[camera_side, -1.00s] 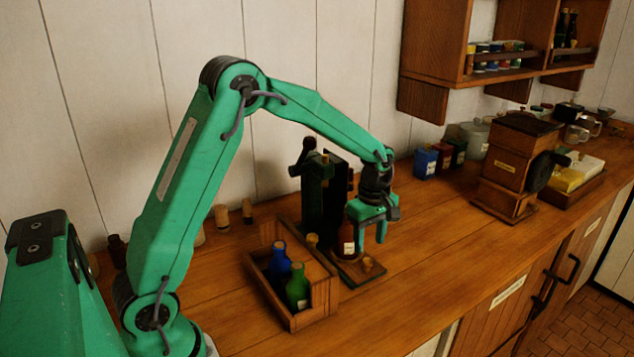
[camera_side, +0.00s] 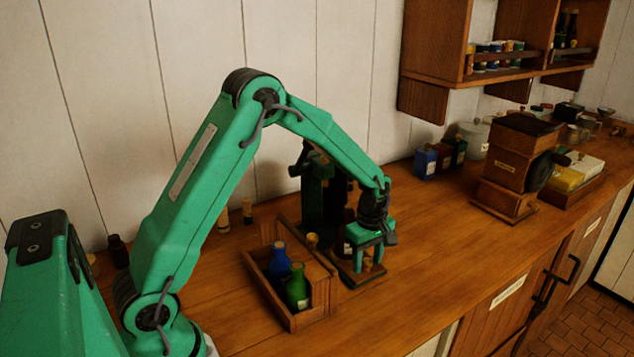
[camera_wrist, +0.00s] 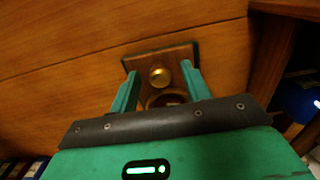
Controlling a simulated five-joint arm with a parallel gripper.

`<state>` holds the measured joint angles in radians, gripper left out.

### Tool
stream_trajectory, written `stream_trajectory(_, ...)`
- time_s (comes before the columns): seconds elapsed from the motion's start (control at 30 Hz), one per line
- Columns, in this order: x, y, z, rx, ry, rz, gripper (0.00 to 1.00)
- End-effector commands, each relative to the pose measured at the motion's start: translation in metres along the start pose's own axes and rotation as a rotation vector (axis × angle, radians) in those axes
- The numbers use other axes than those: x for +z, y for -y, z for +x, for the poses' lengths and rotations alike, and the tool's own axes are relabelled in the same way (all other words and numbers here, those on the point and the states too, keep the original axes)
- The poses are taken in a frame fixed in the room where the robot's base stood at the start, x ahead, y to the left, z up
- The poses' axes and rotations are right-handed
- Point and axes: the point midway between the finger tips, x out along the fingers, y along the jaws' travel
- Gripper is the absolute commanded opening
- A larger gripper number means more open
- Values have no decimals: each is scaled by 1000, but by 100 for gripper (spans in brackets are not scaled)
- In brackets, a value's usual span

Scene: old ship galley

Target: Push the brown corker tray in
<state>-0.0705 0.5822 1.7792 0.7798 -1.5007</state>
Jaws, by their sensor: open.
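The brown corker tray (camera_side: 350,278) sticks out at the front of the dark green corker (camera_side: 318,200). A brass knob (camera_wrist: 160,75) stands on its outer end. A brown bottle (camera_side: 349,217) stands at the tray, mostly hidden behind my gripper. My gripper (camera_side: 368,267) points down over the tray's outer end, open, with a finger on either side of the knob. In the wrist view my gripper (camera_wrist: 160,70) frames the knob and the tray (camera_wrist: 180,54). I cannot tell whether the fingers touch the knob.
A wooden crate (camera_side: 292,322) with a blue bottle (camera_side: 280,261) and a green bottle (camera_side: 297,288) stands close left of the tray. A wooden grinder (camera_side: 508,165) and coloured tins (camera_side: 425,162) are farther right. The counter right of the tray is clear.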

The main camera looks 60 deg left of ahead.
Motion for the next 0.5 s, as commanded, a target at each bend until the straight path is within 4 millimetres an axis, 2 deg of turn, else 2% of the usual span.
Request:
stream_trajectory(0.07,0,0,0,0,0,0,47)
stream_trajectory(0.3,0,0,0,0,0,0,5)
stream_trajectory(0.5,-1,0,0,0,0,0,5)
